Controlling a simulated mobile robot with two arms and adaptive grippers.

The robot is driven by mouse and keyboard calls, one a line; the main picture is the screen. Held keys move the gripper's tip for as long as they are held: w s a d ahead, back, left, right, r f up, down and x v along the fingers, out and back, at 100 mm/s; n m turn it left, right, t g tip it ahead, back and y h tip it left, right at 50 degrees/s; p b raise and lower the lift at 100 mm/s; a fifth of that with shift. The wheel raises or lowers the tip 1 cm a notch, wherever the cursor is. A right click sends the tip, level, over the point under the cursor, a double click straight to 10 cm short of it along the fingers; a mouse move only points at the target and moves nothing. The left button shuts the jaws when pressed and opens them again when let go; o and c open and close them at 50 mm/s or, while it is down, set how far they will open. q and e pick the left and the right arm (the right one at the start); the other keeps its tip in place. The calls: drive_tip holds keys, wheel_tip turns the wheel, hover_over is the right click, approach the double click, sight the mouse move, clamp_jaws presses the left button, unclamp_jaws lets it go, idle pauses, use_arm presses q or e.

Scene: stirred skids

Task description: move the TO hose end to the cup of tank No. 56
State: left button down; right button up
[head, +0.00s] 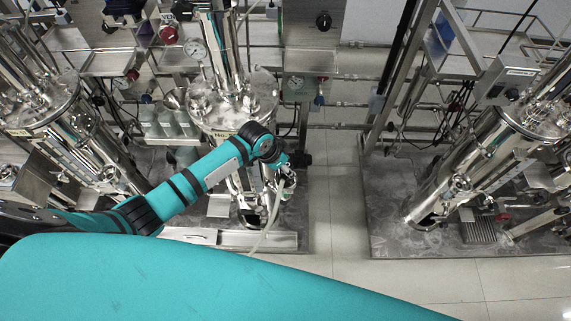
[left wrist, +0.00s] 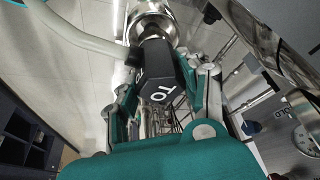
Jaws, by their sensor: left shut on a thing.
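My left gripper (head: 284,180) is shut on the TO hose end, a black block (left wrist: 158,75) with white "TO" lettering, best seen in the left wrist view. A pale hose (head: 267,225) hangs from it, and it also leaves leftward in the left wrist view (left wrist: 80,38). A round steel part (left wrist: 152,25) shows just beyond the block; I cannot tell whether they touch. In the head view the gripper is in front of the middle steel tank (head: 205,105), whose "No." label (head: 224,134) is partly hidden by my arm. A small steel funnel-like cup (head: 175,98) shows at that tank's left. My right gripper is out of view.
Gauges (head: 195,48), valves and pipes crowd the back. Bare floor (head: 335,200) lies between the skids.

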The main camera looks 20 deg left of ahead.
use_arm(q)
drive_tip(key=shift+f+b, duration=0.4)
drive_tip(key=shift+f, duration=0.35)
drive_tip(key=shift+f, duration=0.15)
drive_tip(key=shift+f+b, duration=0.35)
drive_tip(key=shift+f, duration=0.05)
drive_tip(key=c, duration=0.6)
unclamp_jaws()
drive_tip(key=shift+c, duration=0.2)
drive_tip(key=p+v, duration=1.3)
drive_tip(key=v, duration=1.1)
drive_tip(key=shift+w+d+r+p, duration=0.25)
drive_tip(key=shift+d+r+p, duration=0.05)
drive_tip(key=shift+r, duration=0.35)
